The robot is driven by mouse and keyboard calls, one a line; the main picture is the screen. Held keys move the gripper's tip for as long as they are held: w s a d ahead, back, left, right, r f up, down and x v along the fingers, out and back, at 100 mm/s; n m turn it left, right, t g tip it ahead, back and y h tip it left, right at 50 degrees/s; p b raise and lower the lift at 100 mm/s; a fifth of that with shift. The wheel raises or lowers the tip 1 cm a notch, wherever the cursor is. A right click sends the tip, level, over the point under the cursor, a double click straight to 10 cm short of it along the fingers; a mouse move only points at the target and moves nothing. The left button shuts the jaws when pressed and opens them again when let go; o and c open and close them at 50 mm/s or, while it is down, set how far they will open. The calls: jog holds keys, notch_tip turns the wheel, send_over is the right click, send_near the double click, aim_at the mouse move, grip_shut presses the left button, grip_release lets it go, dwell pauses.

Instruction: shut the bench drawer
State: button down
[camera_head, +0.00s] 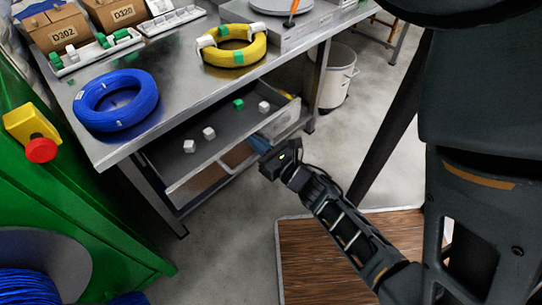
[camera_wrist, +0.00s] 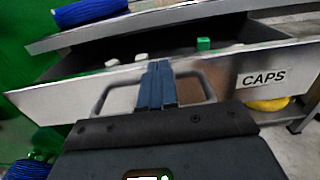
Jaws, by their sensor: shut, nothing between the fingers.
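The bench drawer (camera_head: 212,166) is pulled out from under the steel bench, with its inside showing. Its front panel (camera_wrist: 48,101) spans the wrist view, with a CAPS label at the right and a grey bow handle (camera_wrist: 205,84) in the middle. White caps (camera_head: 209,133) and a green cap (camera_head: 238,103) lie inside. My gripper (camera_head: 258,145) is at the drawer front. In the wrist view its blue fingers (camera_wrist: 158,66) are together and empty, in line with the handle's middle. I cannot tell whether they touch the handle or panel.
A blue cable coil (camera_head: 116,100) and a yellow coil (camera_head: 234,45) lie on the bench top (camera_head: 178,75). A green machine with a red button (camera_head: 41,150) stands at the left. Floor in front of the drawer is clear.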

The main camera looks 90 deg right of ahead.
jog(key=b, duration=0.3)
send_over(228, 133)
dwell(0.4)
